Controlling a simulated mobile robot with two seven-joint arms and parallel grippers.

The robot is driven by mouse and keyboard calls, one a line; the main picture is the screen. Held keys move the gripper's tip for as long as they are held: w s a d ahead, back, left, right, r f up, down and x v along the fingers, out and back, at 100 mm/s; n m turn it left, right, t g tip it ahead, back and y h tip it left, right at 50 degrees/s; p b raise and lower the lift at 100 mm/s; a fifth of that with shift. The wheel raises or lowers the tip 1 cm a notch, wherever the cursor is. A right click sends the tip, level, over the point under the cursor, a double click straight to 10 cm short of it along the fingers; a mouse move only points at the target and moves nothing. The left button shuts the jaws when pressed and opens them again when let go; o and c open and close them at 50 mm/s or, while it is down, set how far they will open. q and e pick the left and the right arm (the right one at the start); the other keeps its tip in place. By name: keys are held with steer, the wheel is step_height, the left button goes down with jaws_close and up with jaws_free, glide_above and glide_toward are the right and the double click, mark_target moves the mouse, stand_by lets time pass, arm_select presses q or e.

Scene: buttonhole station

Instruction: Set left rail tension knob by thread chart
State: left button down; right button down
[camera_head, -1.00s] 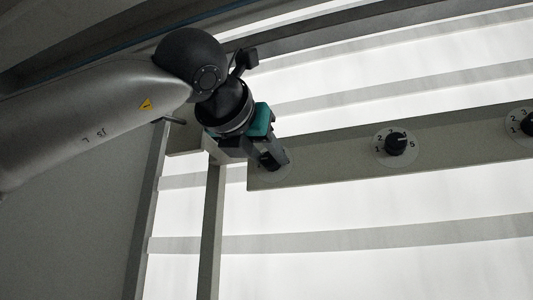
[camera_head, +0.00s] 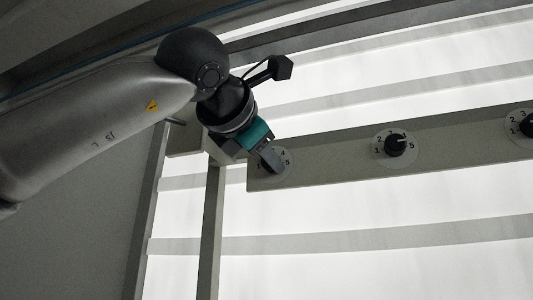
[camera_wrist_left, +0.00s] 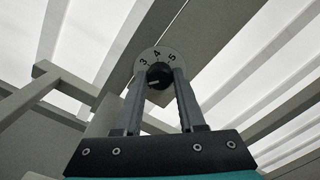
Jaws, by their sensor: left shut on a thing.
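The left rail tension knob (camera_wrist_left: 160,75) is dark and round. My left gripper (camera_head: 268,160) is shut on this knob, with one finger on each side in the wrist view (camera_wrist_left: 160,82). In the head view the gripper hides most of the knob, and the dial (camera_head: 284,164) shows beside it with the 4 readable. My right gripper and a thread chart are not seen.
The grey rail (camera_head: 340,165) carries a middle knob (camera_head: 395,145), its white pointer toward 5, and another knob (camera_head: 528,125) cut off by the right edge. A grey upright post (camera_head: 211,235) stands below the left end. Bright panels lie behind.

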arm_select(q)
steer(key=shift+m, duration=0.6)
steer(key=c, duration=0.5)
jaws_free()
steer(key=b+v, duration=0.5)
steer(key=v, duration=1)
steer(key=shift+s, duration=0.15)
